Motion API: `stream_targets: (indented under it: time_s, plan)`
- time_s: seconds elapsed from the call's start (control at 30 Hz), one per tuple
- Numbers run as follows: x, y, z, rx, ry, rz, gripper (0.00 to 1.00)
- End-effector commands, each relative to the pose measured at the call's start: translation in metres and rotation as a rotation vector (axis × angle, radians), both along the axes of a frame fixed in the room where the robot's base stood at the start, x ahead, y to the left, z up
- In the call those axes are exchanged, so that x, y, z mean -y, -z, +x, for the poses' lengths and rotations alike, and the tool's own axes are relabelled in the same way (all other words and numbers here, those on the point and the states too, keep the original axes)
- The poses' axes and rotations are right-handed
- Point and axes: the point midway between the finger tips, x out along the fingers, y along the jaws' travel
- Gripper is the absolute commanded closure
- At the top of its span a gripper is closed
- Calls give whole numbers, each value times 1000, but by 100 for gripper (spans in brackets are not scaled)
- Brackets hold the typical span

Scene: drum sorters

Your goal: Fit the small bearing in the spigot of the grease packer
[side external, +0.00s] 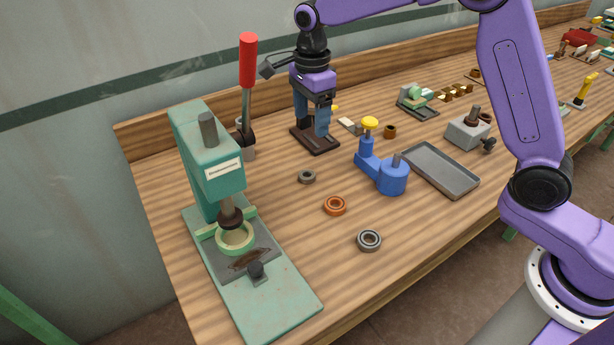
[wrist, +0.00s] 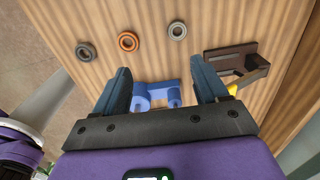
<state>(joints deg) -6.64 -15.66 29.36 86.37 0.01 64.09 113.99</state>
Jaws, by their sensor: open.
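Three bearing rings lie flat on the bench. The grey one nearest my gripper (side external: 297,177) looks the smallest, and it also shows in the wrist view (wrist: 168,31). An orange ring (side external: 327,207) and a larger dark grey ring (side external: 360,242) lie nearer the front edge. A blue unit with a cylinder, a grey stub and a yellow knob, apparently the grease packer (side external: 392,181), stands right of the rings. It shows partly hidden between my fingers in the wrist view (wrist: 157,91). My gripper (side external: 312,124) is open, empty and pointing down, above the bench; it shows in the wrist view (wrist: 160,70).
A green press (side external: 209,160) with a red-handled lever (side external: 248,75) stands left. A dark brown fixture (side external: 318,146) lies close below my gripper. A grey tray (side external: 441,171) and a grey block (side external: 466,134) stand right. Bench is clear around the rings.

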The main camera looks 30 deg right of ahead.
Motion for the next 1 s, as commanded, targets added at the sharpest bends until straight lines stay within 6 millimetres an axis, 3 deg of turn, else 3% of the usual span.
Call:
stream_targets:
  time_s: [0.2, 0.43, 1.0]
  plan:
    - [10, 11, 29, -4, 292, -1, 27]
    - [13, 24, 36, -6, 367, -2, 27]
    - [14, 124, 35, -6, 364, -3, 27]
